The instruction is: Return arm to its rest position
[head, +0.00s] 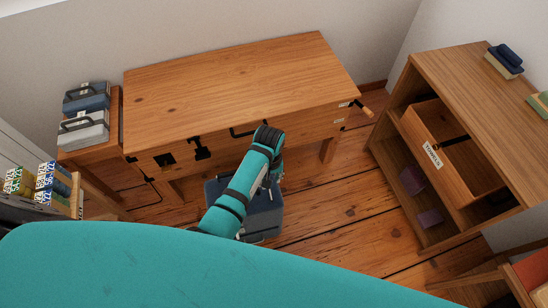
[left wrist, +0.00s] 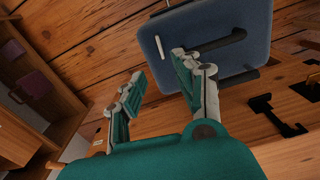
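My teal arm (head: 243,185) reaches out in front of the wooden desk, bent near the desk's front edge. In the head view its gripper is mostly hidden behind the arm links. In the left wrist view my left gripper (left wrist: 158,65) is open, with a clear gap between its fingers and nothing held. A blue case (left wrist: 215,30) lies beyond the fingertips, overlapped in the picture by one finger; I cannot tell whether they touch. The case also shows on the floor below the arm in the head view (head: 262,217). My right gripper is in neither view.
The wooden desk (head: 230,85) has a bare top and black fittings along its front. A wooden cabinet (head: 465,85) with an open labelled drawer (head: 440,130) stands at the right. Two cases (head: 85,115) sit on a side stand at the left. Floorboards between desk and cabinet are clear.

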